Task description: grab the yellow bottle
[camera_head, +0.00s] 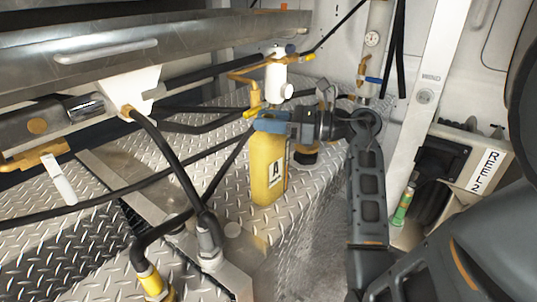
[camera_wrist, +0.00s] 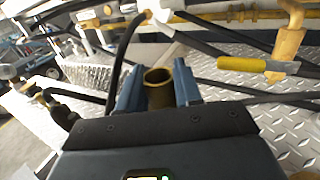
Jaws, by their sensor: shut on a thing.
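The yellow bottle (camera_head: 266,170) stands upright on or just above the diamond-plate floor in the head view, with a label marked "A" on its front. My gripper (camera_head: 272,122) comes in from the right and is shut around the bottle's upper part with its blue fingers. In the wrist view, the bottle's open round mouth (camera_wrist: 158,76) shows between the two fingers of my gripper (camera_wrist: 158,88). The bottle's lower body is hidden there by the gripper. I cannot tell whether its base touches the floor.
A white valve fitting (camera_head: 279,80) with brass pipes stands just behind the bottle. Black hoses (camera_head: 165,165) cross the space to the left. A box marked "REEL 2" (camera_head: 480,170) is at the right, with a green-labelled bottle (camera_head: 402,208) beside it.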

